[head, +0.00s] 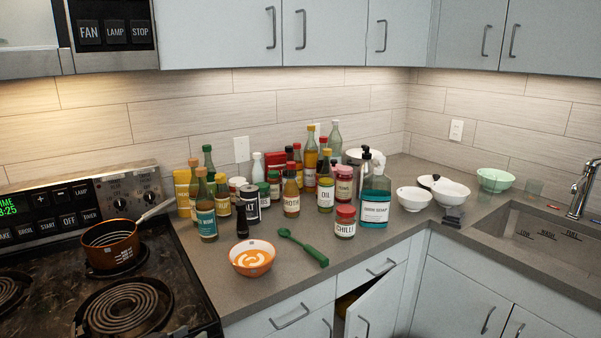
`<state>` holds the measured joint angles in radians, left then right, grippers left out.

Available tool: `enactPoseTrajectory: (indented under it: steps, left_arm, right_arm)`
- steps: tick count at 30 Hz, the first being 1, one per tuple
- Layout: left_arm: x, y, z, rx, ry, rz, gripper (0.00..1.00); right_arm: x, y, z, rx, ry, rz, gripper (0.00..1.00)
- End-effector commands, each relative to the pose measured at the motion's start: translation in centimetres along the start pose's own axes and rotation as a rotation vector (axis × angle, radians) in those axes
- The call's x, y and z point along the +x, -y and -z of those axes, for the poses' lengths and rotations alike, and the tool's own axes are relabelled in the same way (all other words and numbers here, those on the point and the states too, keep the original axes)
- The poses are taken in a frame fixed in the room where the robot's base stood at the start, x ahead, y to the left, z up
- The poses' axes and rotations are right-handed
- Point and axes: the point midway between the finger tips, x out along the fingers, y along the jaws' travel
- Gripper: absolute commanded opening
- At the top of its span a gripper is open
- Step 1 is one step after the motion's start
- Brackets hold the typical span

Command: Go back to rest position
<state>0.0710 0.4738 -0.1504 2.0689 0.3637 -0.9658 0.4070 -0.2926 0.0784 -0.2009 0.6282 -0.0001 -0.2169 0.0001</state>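Neither of my grippers shows in the head view. A small dark blur at the bottom edge is too cut off to tell. The head view looks over a kitchen corner with a coil stove (165,262) at the left and a grey counter (290,292) running to the right. A copper-coloured pot (110,248) stands on a back burner with its handle pointing right. No object is seen held.
An orange bowl (252,258), a green spoon (303,247) and a chilli jar (345,221) stand near the counter's front. Several bottles crowd behind. White bowls (414,199) and a sink (540,235) are at right. A lower cabinet door (376,308) stands ajar.

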Motion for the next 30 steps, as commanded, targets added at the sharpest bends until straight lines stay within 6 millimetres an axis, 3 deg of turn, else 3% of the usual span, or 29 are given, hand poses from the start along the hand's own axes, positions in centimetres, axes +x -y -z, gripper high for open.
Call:
enactPoseTrajectory:
  steps: [8,15,21,28,30]
  left_arm:
    - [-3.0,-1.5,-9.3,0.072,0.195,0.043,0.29]
    - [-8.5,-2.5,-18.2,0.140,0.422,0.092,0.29]
    - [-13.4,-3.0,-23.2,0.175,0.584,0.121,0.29]
    - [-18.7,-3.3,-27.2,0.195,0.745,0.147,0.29]
    - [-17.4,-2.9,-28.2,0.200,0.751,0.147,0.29]
  right_arm:
    - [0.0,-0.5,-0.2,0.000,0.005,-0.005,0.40]
    - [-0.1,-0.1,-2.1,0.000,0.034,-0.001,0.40]
    - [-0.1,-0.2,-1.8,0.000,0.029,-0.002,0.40]
    - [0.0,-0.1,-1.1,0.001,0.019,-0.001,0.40]
    - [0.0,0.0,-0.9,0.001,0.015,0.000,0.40]
